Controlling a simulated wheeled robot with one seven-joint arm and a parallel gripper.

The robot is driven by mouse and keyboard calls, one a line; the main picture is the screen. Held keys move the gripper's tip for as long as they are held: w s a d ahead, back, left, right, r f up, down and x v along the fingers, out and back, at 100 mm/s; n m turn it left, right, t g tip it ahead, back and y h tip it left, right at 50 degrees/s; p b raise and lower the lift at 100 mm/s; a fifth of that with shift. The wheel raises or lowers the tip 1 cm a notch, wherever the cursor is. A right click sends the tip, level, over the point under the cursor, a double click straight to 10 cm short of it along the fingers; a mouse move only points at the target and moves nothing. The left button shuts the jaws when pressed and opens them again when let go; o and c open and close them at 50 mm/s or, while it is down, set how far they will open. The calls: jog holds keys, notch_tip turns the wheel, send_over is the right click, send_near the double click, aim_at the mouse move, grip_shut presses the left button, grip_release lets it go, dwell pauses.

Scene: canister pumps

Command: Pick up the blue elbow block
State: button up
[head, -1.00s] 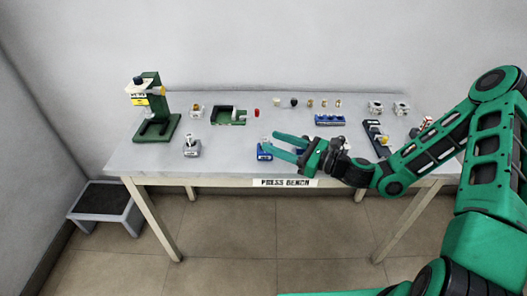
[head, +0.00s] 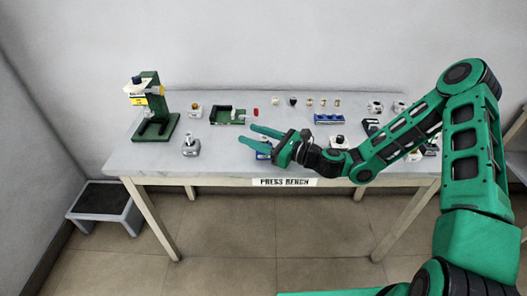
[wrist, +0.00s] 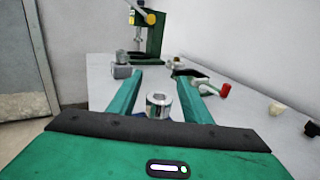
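My gripper (head: 247,134) is open, with its two green fingers reaching left over the front part of the bench. A small blue block (head: 262,155) stands just below the fingers in the head view, mostly hidden by them. In the wrist view, a shiny metal ring-shaped top (wrist: 159,104) with a little blue under it shows between the fingers (wrist: 165,80), close to the palm. It appears to be the top of the blue elbow block. The palm hides most of its body, and I see no contact with the fingers.
A green press (head: 152,108) stands at the back left of the bench (head: 225,160). A grey metal fitting (head: 190,146) stands left of my fingertips. A green fixture (head: 228,116) with a red piece lies behind. A blue rack (head: 329,118) and several small parts line the back.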

grip_shut()
jog(key=shift+r, duration=0.15)
